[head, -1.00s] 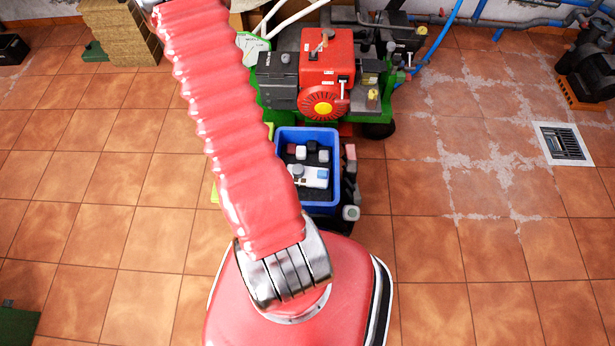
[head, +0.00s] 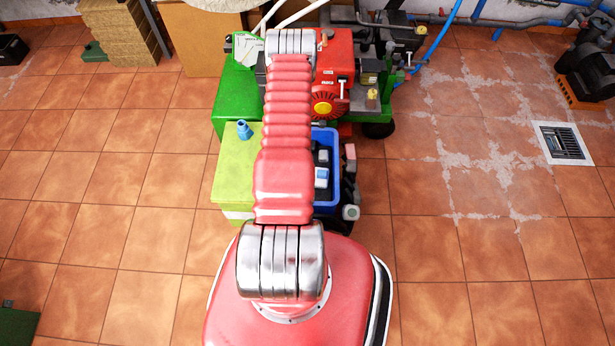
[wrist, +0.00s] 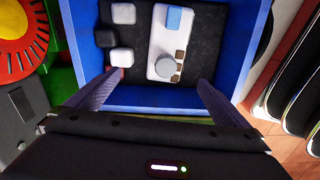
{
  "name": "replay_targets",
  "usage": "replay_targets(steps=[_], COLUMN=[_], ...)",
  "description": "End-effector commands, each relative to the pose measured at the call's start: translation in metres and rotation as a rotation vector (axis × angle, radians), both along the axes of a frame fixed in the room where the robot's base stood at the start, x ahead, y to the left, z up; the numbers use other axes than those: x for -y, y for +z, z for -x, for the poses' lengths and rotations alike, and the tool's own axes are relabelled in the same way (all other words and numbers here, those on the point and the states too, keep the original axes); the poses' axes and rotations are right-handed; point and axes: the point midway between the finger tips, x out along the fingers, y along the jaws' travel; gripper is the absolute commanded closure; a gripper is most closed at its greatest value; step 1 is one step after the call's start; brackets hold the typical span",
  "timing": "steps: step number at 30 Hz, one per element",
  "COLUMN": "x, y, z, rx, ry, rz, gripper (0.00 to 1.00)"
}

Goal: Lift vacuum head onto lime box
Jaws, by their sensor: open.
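The lime box (head: 229,178) stands left of the blue crate in the head view, with a small blue fitting (head: 244,131) upright on its top. In the wrist view, a white block (wrist: 167,43) with a grey round knob and a blue piece lies in the crate. I cannot tell for sure which of these is the vacuum head. My gripper (wrist: 160,79) is open and empty, its two fingers apart over the crate's near side, pointing toward the white block. In the head view my arm hides the gripper and part of the crate.
The blue crate (head: 335,168) also holds several small pale cubes (wrist: 121,57) on a dark floor. A green and red machine (head: 236,109) stands close behind it. Cardboard (head: 200,40) leans at the back.

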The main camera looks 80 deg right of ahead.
Motion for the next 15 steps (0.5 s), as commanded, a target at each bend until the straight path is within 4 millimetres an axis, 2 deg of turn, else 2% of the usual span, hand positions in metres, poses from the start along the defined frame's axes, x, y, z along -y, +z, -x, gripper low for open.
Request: replay_targets(steps=[1, 3, 6, 15], x=[-0.003, -0.007, -0.009, -0.010], y=[-0.015, -0.028, -0.038, -0.040], z=[0.012, 0.023, 0.032, 0.033], rx=[-0.002, -0.004, -0.004, -0.004], ry=[-0.001, 0.001, 0.002, 0.005], rz=[-0.007, -0.013, -0.017, -0.017], gripper=[0.00, 0.00, 0.00, 0.00])
